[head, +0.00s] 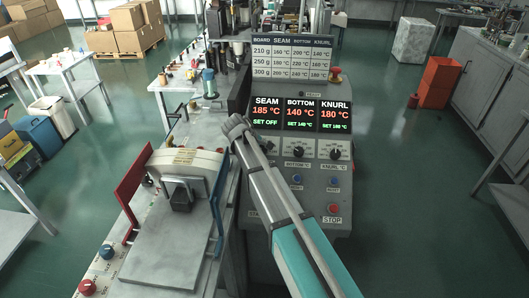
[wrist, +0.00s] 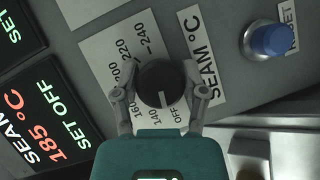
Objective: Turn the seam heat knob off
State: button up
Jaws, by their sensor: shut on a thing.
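The seam heat knob (wrist: 161,80) is a round black dial on a pale scale plate (wrist: 98,60) marked OFF and rising numbers. Its white mark points down in the wrist view, toward the OFF end of the scale. My gripper (wrist: 160,92) is shut on the knob, one finger on each side. In the head view my gripper (head: 238,126) is at the left of the control panel and hides the seam knob. The seam display (head: 267,112) reads 185 °C with SET OFF below in green; it also shows in the wrist view (wrist: 48,130).
The bottom knob (head: 298,150) and knurl knob (head: 335,153) sit to the right on the panel. A blue reset button (wrist: 270,39) is near the seam label. A red stop button (head: 333,209) is lower down. A grey machine (head: 180,180) stands left of my arm.

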dwell(0.5)
jog(key=o, duration=1.1)
jog(key=shift+a, duration=0.1)
jog(key=shift+o, duration=0.3)
jog(key=s+d+r+m+g+y+p, duration=0.2)
jog(key=s+d+m+p, duration=0.3)
jog(key=s+d, duration=0.6)
jog(key=s+d+r+m+g+y+p, duration=0.2)
jog(key=s+d+m, duration=0.5)
jog(key=s+d, duration=0.5)
notch_tip(320, 180, up, 2)
jog(key=s+y+p, duration=0.1)
jog(key=s+p, duration=0.2)
jog(key=shift+d+r+y, duration=0.2)
jog(key=shift+r+y, duration=0.05)
jog(key=shift+y, duration=0.15)
